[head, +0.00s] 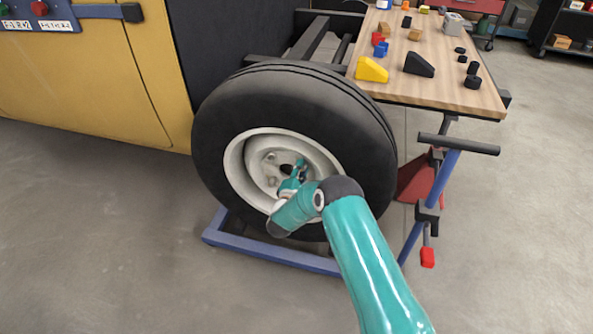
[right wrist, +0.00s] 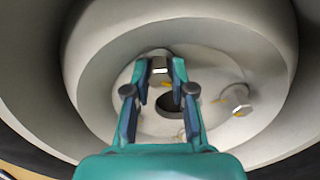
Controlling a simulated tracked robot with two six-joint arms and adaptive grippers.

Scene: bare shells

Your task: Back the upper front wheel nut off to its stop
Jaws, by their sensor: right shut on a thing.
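The wheel has a thick black tyre (head: 290,92) and a pale grey rim (head: 237,165); it stands upright beside the yellow cabinet. My right gripper (head: 301,166) reaches into the wheel's dished hub. In the right wrist view my right gripper (right wrist: 161,68) has its fingertips on either side of a silver hex wheel nut (right wrist: 160,65) and is shut on it. A second wheel nut (right wrist: 238,101) sits on its stud to the right, with a yellow mark near it. The dark centre hole (right wrist: 170,105) shows between the fingers. My left gripper is not in view.
A wooden bench top (head: 440,92) at upper right holds a yellow wedge (head: 371,70), a black wedge (head: 419,65) and small blocks. A blue stand with a black bar (head: 458,144) is right of the wheel. A blue floor frame (head: 270,254) lies below it.

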